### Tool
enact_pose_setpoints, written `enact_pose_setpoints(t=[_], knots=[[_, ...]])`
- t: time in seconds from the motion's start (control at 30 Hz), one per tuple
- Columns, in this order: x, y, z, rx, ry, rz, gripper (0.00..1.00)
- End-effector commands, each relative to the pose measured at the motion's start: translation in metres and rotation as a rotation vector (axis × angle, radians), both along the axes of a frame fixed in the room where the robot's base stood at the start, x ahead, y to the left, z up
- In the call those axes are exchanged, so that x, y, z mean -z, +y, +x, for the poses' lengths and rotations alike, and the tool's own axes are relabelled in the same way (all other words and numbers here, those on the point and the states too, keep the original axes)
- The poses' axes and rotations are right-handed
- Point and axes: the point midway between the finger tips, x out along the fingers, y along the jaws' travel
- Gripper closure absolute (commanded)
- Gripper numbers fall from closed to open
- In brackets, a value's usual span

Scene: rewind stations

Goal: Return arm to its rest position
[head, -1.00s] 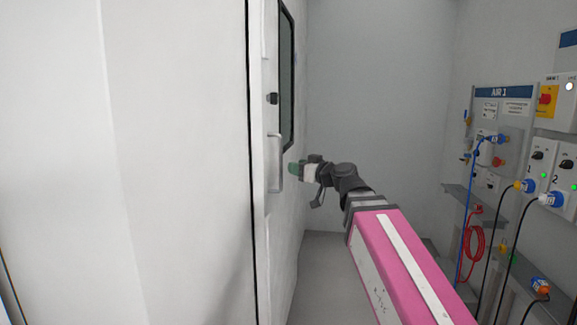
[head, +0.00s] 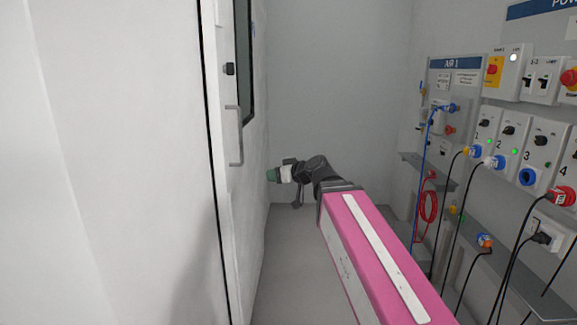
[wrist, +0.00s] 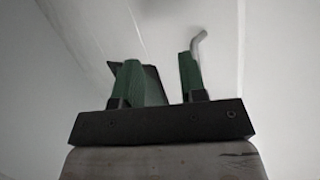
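My gripper (head: 272,175) is at the end of my extended pink arm, in the middle of the head view, near the white door's edge and below its handle. In the wrist view its two green fingers (wrist: 160,82) stand apart with a gap between them. A white surface with a grey bent handle (wrist: 198,40) lies beyond the fingertips. In the head view I cannot tell the exact distance from the fingers to the door.
On the right wall are the AIR 1 panel (head: 466,64), a red coiled hose (head: 428,205), power sockets (head: 527,177) and hanging black cables. Grey floor (head: 290,260) is clear between door and arm.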

Motion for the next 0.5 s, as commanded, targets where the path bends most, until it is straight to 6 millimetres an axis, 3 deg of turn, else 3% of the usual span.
enact_pose_setpoints(t=[0.1,0.27,0.5], knots=[[0.057,-0.022,0.004,0.043,0.139,-0.074,0.62],[0.129,-0.055,0.002,0.116,0.328,-0.17,0.62],[0.229,-0.11,-0.017,0.255,0.604,-0.316,0.62]])
